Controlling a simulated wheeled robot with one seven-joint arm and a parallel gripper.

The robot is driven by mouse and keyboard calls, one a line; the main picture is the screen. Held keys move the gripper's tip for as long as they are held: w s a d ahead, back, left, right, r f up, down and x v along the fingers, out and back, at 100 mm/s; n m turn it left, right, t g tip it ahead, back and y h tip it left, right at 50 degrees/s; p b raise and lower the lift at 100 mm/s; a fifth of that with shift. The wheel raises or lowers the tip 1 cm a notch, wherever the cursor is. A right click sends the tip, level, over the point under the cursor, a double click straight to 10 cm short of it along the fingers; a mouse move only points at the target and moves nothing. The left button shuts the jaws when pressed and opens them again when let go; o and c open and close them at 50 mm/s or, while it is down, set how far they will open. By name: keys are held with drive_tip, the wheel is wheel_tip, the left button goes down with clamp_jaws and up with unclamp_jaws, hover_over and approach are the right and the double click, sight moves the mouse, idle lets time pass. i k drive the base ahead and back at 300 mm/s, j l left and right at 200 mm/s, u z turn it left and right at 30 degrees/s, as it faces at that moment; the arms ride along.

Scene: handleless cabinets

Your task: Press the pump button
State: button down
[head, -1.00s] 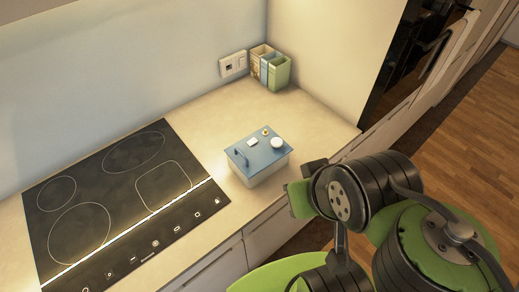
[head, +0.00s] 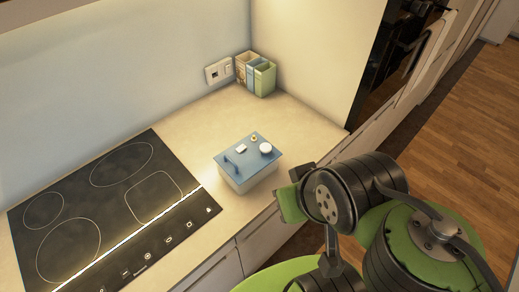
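A small box with a blue lid (head: 246,158) and pale sides stands on the counter, right of the hob, near the front edge. Its lid carries a white round knob (head: 266,148), a small white block (head: 241,149), a small yellow part (head: 254,138) and a blue handle-like piece at its left. I cannot tell for sure which of these is the pump button. My green and black arm is at the lower right, beside the box and apart from it. My gripper's fingers cannot be made out.
A black hob (head: 109,204) fills the counter's left. Several narrow containers (head: 256,74) stand in the back corner beside a wall socket (head: 218,71). The counter (head: 303,122) behind and right of the box is clear. Drawer fronts (head: 268,240) lie below its edge.

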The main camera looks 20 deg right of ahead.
sight(264, 148)
drive_tip(key=l+u, duration=0.2)
drive_tip(key=u, duration=0.25)
drive_tip(key=k+l+u, duration=0.15)
drive_tip(key=u, duration=0.3)
drive_tip(key=k+l+u, duration=0.1)
drive_tip(key=u, duration=0.3)
